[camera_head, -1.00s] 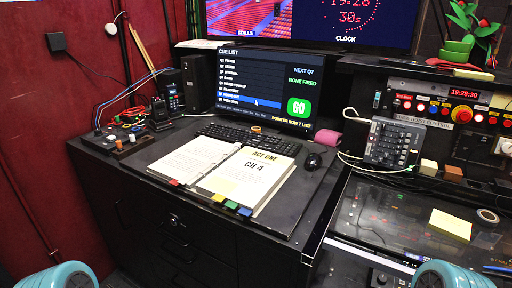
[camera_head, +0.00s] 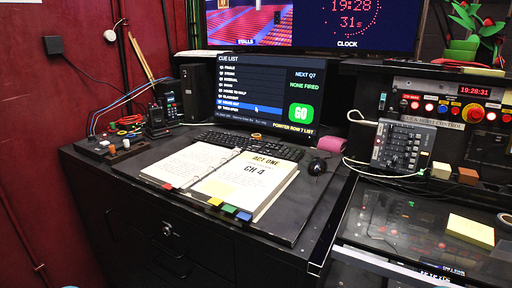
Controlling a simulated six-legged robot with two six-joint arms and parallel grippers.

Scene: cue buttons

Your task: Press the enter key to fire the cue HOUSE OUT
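The cue list screen (camera_head: 262,95) stands at the back of the desk. A blue highlighted row (camera_head: 240,107) low in the list seems to read HOUSE OUT, with the pointer on it. The screen shows NEXT Q7, NONE FIRED and a green GO button (camera_head: 300,113). The black keyboard (camera_head: 245,142) lies in front of the screen, partly hidden behind the open script binder; the enter key is too small to make out. A dark mouse (camera_head: 317,166) sits right of the binder. Neither of my grippers shows in the view.
The open binder (camera_head: 228,178) with coloured tabs covers much of the desk in front of the keyboard. A grey button console (camera_head: 401,146) stands at right. A radio and cables are at left.

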